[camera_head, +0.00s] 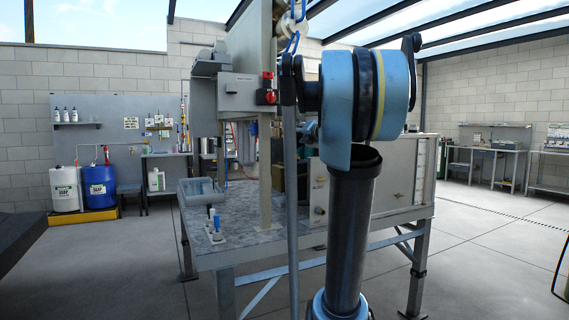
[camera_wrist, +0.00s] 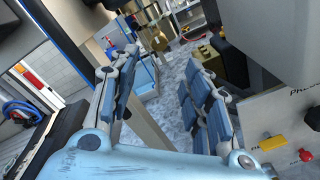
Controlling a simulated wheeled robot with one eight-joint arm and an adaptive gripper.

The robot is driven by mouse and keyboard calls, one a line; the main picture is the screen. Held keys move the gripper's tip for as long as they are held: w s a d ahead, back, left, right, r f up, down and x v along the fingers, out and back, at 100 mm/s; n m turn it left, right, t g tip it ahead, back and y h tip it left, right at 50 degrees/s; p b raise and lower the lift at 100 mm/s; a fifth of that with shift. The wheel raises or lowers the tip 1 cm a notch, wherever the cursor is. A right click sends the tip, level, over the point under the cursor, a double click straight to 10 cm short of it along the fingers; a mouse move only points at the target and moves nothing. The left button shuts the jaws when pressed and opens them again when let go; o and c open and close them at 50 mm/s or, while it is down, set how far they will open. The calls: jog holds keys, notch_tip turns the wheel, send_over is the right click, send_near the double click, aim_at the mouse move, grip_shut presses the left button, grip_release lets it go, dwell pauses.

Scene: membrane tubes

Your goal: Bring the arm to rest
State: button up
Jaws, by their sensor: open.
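My gripper (camera_wrist: 162,60) shows in the wrist view with its two blue-padded fingers spread apart. Nothing is held between them. Grey speckled tabletop shows behind the gap. In the head view my arm (camera_head: 348,225) rises as a dark link to a large light-blue joint (camera_head: 338,105) in front of the workbench. I cannot make out the gripper clearly in that view.
The workbench (camera_head: 250,246) carries a grey-blue tray (camera_head: 200,191), small blue-topped items (camera_head: 214,226) and a pale panel box (camera_head: 400,180). A yellow knob (camera_wrist: 272,142) and red knob (camera_wrist: 305,155) are close at right. Drums (camera_head: 99,186) stand far left. Floor at right is clear.

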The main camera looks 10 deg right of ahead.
jog(key=s+a+f+n+g+y, duration=0.1)
jog(key=s+a+f+n+g, duration=0.4)
jog(key=s+f+n, duration=0.55)
jog(key=s+a+f+n+g+y, duration=0.1)
jog(key=s+a+f+n+g, duration=0.2)
jog(key=s+a+f+n, duration=0.6)
jog(key=s+d+f+n+g+h, duration=0.2)
jog(key=s+d+f+n, duration=0.1)
jog(key=s+f+n, duration=0.4)
jog(key=s+d+f+n+g+h, duration=0.2)
jog(key=s+d+f+n, duration=0.2)
jog(key=s+f+n, duration=0.3)
jog(key=s+d+f+n+g+h, duration=0.2)
jog(key=s+d+f+n, duration=0.1)
jog(key=s+f+n, duration=0.4)
jog(key=s+f, duration=0.3)
jog(key=f, duration=0.2)
jog(key=shift+s+d+f+g+h, duration=0.3)
jog(key=shift+s+f+h, duration=0.05)
jog(key=shift+h, duration=0.05)
jog(key=shift+w+f, duration=0.2)
jog(key=shift+w, duration=0.3)
